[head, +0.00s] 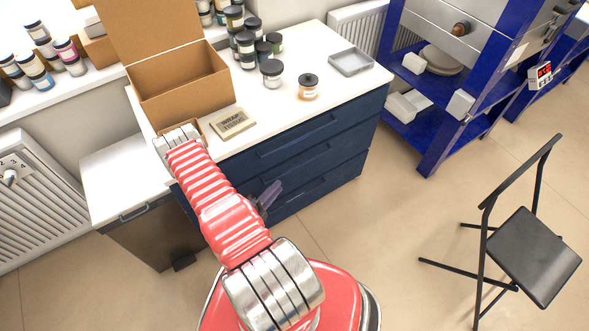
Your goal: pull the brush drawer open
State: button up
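A dark blue drawer cabinet (340,150) stands under the white worktop in the head view. It has several stacked drawer fronts with long bar handles: an upper one (300,139), and lower ones partly hidden by my arm. All the fronts that show look flush and shut. I see no label telling which is the brush drawer. My gripper (268,196) shows only in part, as dark finger shapes beside my red arm, in front of the lower drawer fronts. The arm hides the rest. I cannot tell whether it touches a handle or whether its fingers are apart.
On the worktop are an open cardboard box (180,88), a wrap tissue pack (232,123), several jars (271,72) and a grey tray (351,62). A bin (150,235) stands left of the cabinet. A black folding chair (525,250) stands right. The floor between is clear.

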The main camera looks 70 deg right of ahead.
aim_at(295, 168)
jog(key=x, duration=1.3)
jog(key=shift+a, duration=0.1)
jog(key=shift+c, duration=0.7)
grip_shut()
